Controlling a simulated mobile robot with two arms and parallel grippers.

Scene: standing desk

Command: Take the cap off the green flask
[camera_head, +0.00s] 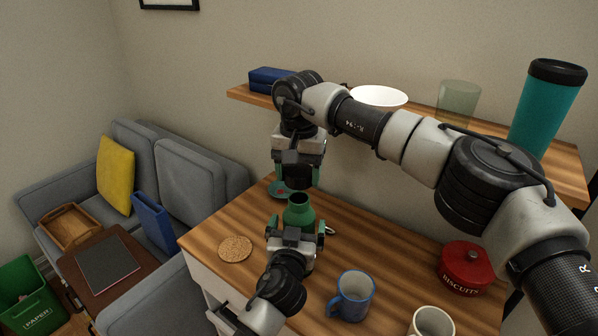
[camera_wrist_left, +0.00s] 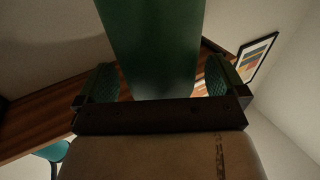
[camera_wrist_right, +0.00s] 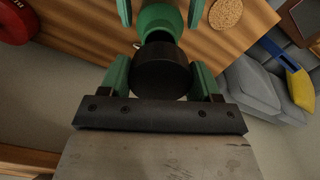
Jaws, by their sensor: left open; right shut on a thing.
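The green flask (camera_head: 299,213) stands upright on the wooden desk with its mouth uncovered. It fills the upper middle of the left wrist view (camera_wrist_left: 152,45) and its neck shows in the right wrist view (camera_wrist_right: 160,20). My left gripper (camera_head: 293,232) is open, its fingers on either side of the flask body. My right gripper (camera_head: 297,178) is above the flask, shut on the black cap (camera_wrist_right: 161,72). The cap is clear of the flask's mouth.
A cork coaster (camera_head: 235,249) lies left of the flask. A blue mug (camera_head: 353,297), a cream mug (camera_head: 431,322) and a red biscuit tin (camera_head: 465,268) stand to the right.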

